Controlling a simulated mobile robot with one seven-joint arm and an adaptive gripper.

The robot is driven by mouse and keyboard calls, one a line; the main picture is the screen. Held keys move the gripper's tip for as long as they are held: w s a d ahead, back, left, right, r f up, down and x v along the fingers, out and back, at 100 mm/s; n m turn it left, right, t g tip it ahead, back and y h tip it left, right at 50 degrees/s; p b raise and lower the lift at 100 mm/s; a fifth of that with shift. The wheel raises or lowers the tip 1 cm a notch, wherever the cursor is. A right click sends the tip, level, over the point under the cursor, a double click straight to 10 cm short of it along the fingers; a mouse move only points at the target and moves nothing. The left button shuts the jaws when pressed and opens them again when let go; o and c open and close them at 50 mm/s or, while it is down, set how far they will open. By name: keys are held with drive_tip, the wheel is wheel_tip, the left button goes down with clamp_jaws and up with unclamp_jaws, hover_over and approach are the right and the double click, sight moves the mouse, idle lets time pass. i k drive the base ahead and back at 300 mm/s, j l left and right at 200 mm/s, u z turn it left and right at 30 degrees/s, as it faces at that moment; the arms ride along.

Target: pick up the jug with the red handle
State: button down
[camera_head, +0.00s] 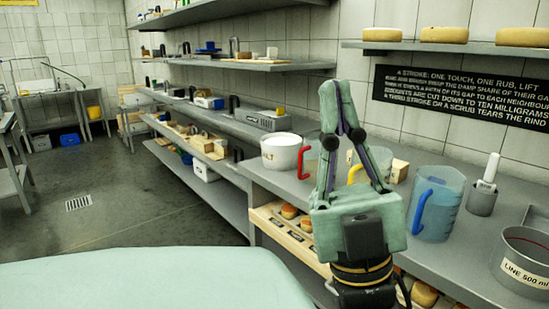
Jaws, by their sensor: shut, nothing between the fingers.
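The jug with the red handle (303,165) stands on the grey counter (276,181), right of a white tub. Its red handle faces left; its clear body is largely hidden behind my gripper. My gripper (337,95) points upward in front of the counter with its fingertips together, empty. It overlaps the red-handled jug in the picture, and I cannot tell the gap in depth. A jug with a yellow handle (354,173) is partly hidden behind my gripper. A bluish clear jug with a blue handle (421,212) stands to its right.
The white tub (281,152) is close to the red-handled jug's left. A grey holder (482,199) and a round metal vessel (524,262) stand on the right. Cheese wheels (443,34) sit on a wall shelf above. Small cheeses (290,211) lie below the counter. Floor is open at left.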

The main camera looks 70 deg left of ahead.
sight(311, 149)
drive_tip(key=k+j+u, duration=0.1)
drive_tip(key=u, duration=1.6)
drive_tip(key=z, duration=1.65)
drive_tip(key=u, duration=1.6)
